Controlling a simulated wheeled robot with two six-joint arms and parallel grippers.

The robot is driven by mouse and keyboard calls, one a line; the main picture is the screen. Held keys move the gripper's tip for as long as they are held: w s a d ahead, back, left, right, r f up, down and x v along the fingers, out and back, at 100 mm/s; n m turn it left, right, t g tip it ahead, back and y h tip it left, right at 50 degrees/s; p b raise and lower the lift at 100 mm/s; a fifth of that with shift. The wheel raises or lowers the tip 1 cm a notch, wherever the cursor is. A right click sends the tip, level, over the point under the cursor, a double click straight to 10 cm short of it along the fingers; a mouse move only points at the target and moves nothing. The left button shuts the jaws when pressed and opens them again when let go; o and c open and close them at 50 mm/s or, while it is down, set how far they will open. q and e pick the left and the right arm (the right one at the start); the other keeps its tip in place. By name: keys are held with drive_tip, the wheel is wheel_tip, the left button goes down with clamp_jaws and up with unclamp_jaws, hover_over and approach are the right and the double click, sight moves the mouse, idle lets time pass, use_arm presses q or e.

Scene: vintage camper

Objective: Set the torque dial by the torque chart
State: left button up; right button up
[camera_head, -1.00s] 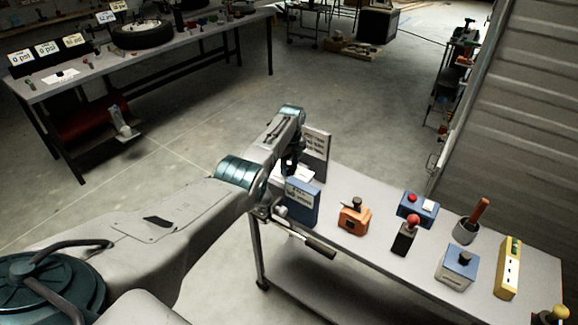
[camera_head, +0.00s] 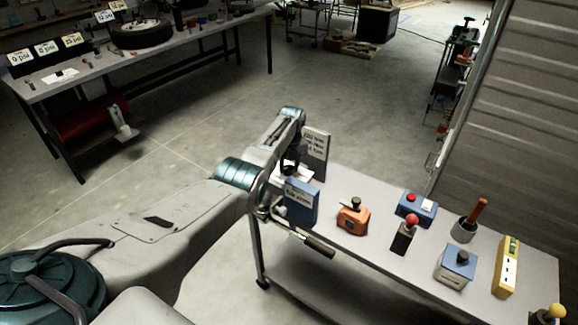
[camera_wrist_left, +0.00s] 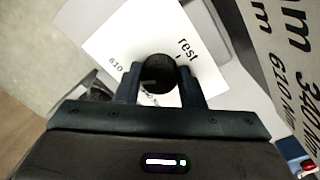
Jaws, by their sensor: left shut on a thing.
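In the left wrist view a dark round dial knob (camera_wrist_left: 158,74) stands on a white card (camera_wrist_left: 125,35) printed with "rest" and "610". My left gripper (camera_wrist_left: 160,80) is shut around the knob, a finger on each side. In the head view my left gripper (camera_head: 290,168) is at the far left end of the bench, and the knob is hidden there. A grey upright board with printed lines (camera_head: 316,146), which looks like the torque chart, stands just behind it. Part of a board in the left wrist view (camera_wrist_left: 290,60) reads "340 Nm" and "610 Nm". My right gripper is out of view.
A blue box with a label (camera_head: 303,203) stands close in front of the gripper. An orange device (camera_head: 353,221), a red-ball lever (camera_head: 404,238), a blue box with a red button (camera_head: 416,208) and a yellow strip (camera_head: 508,268) stand along the bench (camera_head: 383,187).

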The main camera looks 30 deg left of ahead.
sight(290, 167)
use_arm(q)
drive_tip(key=shift+r, duration=0.1)
drive_tip(key=o, duration=1)
drive_tip(key=r+b, duration=0.1)
drive_tip(key=r, duration=0.9)
drive_tip(key=shift+w+d+r+b, duration=0.2)
drive_tip(key=shift+r+b, duration=0.15)
drive_tip(key=shift+s+f, duration=0.1)
